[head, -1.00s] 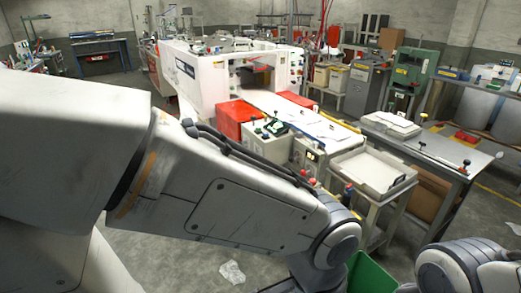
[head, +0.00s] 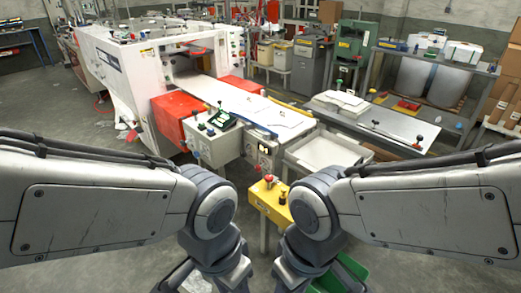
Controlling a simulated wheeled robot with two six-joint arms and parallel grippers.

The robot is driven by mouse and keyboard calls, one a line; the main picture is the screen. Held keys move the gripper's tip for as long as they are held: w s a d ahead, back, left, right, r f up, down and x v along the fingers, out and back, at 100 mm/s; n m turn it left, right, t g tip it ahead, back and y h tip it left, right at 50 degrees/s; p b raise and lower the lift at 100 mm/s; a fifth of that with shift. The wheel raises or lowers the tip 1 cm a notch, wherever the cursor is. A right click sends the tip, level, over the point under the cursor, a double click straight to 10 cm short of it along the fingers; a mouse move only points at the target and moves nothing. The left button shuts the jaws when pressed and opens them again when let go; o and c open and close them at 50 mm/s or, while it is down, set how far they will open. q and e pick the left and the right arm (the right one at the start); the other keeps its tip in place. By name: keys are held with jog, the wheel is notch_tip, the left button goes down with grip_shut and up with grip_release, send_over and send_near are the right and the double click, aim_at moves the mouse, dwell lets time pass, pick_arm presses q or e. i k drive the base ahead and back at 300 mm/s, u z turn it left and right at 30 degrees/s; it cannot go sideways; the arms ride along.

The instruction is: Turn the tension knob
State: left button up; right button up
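I cannot tell which control is the tension knob. A grey control box (head: 216,143) on the near side of the white machine carries a dark screen and several small knobs, some green. A smaller grey box (head: 263,152) to its right has small controls on its front. A yellow box (head: 268,203) stands between my two wrists, with a red button (head: 269,180) and a dark knob (head: 283,197) on it. Both my arms reach in from the sides and bend down at the wrists near the bottom middle. The fingers of both grippers are below the picture.
The white machine (head: 131,60) with red covers (head: 178,113) fills the left middle. A white tray (head: 323,150) and a long metal table (head: 400,131) stand to the right. A green bin (head: 341,272) is partly hidden by my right arm. Grey floor is open at left.

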aim_at(257, 168)
jog(key=z, duration=0.45)
jog(key=k, duration=0.3)
jog(key=u, duration=1.25)
jog(key=i, duration=1.3)
jog(key=z, duration=0.55)
